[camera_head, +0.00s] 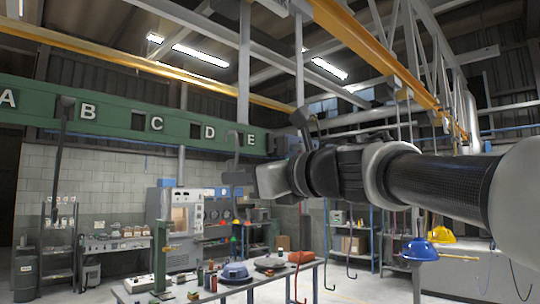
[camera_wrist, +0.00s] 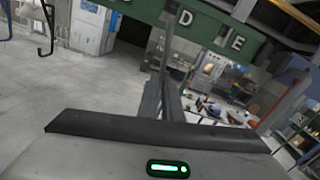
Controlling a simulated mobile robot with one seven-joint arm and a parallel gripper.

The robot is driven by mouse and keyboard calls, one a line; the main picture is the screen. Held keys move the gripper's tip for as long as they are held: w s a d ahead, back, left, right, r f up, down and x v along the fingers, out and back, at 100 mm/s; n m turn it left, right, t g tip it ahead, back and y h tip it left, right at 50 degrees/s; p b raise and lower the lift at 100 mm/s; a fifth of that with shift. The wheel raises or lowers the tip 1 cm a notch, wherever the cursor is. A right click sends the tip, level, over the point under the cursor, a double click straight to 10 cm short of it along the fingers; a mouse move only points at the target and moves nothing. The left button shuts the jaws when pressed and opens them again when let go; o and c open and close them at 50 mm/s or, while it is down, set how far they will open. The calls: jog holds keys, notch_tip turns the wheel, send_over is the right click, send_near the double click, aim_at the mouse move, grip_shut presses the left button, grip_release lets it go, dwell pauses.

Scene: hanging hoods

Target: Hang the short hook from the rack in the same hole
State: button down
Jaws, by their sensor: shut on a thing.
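The rack is a green beam (camera_head: 110,117) with square holes and the letters A to E, running across the left of the head view; its D and E part shows in the wrist view (camera_wrist: 212,32). My gripper (camera_head: 238,178) is below the beam near D and E, shut on a grey short hook (camera_head: 232,140). The hook stands upright from the gripper, its bent top in front of the beam between D and E. In the wrist view its shaft (camera_wrist: 164,75) rises toward the beam. I cannot tell whether its tip is inside a hole. The jaws' grip is mostly hidden.
A long dark hook (camera_head: 59,150) hangs from the beam left of B. At right hang several hooks, with a blue hood (camera_head: 420,250) and a yellow one (camera_head: 442,235).

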notch_tip(320, 180, up, 4)
jog(key=s+d, duration=0.1)
jog(key=s, duration=0.1)
jog(key=p+x, duration=0.1)
jog(key=x, duration=0.7)
jog(key=shift+w+d+f, duration=0.15)
jog(key=shift+d+f, duration=0.05)
jog(key=shift+f, duration=0.2)
jog(key=shift+w+a+p, duration=0.3)
jog(key=shift+a+p, duration=0.05)
jog(key=shift+a, duration=0.05)
dwell(0.5)
jog(key=shift+x, duration=1.1)
jog(key=shift+x, duration=1.45)
